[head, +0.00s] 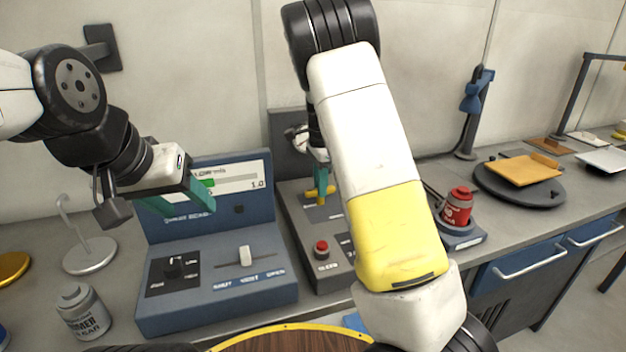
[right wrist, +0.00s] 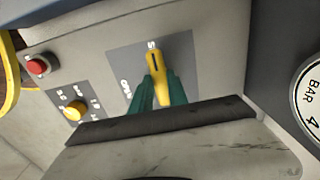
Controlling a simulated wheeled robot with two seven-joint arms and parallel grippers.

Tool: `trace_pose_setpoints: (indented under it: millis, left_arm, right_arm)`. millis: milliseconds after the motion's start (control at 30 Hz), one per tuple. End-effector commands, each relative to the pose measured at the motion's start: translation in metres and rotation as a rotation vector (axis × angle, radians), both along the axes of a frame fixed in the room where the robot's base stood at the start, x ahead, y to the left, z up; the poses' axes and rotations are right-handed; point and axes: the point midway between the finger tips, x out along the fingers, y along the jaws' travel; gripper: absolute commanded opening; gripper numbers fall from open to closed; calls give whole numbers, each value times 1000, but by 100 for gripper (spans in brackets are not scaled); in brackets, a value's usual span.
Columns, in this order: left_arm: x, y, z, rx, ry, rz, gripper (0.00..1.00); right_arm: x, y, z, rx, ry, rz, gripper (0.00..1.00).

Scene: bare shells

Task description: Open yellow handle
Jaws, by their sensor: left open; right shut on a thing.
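The yellow handle (right wrist: 155,62) sits on a grey panel of the dark grey control box in the right wrist view, with lettering beside it that looks like "OPEN". My right gripper (right wrist: 158,90) is shut on the yellow handle, its green fingers on either side of it. In the head view the yellow handle (head: 312,194) shows by the green fingertips of my right gripper (head: 322,182); my right arm hides part of the box. My left gripper (head: 185,204) is open and empty, above the blue control console (head: 217,289).
A red button (head: 321,247) is on the box front; a yellow knob (right wrist: 74,110) is near it. A grey can (head: 82,312) and a hook stand (head: 90,255) are at left. A red can (head: 457,206) stands at right. A round dark plate (head: 491,182) lies further right.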

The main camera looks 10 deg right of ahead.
Motion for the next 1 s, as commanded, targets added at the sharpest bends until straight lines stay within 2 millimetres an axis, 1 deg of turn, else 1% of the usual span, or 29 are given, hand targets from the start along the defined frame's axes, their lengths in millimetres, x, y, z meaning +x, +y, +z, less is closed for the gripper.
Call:
trace_pose_setpoints:
  millis: [167, 367, 567, 1000]
  left_arm:
    - [0, 0, 0, 0, 0, 0, 55]
    - [0, 0, 0, 0, 0, 0, 55]
    - [0, 0, 0, 0, 0, 0, 55]
    - [0, 0, 0, 0, 0, 0, 55]
  right_arm:
    - [0, 0, 0, 0, -1, 16, 0]
    - [0, 0, 0, 0, -1, 94, 0]
    - [1, -1, 1, 1, -3, 243, 0]
    - [1, -1, 1, 1, -2, 659, 0]
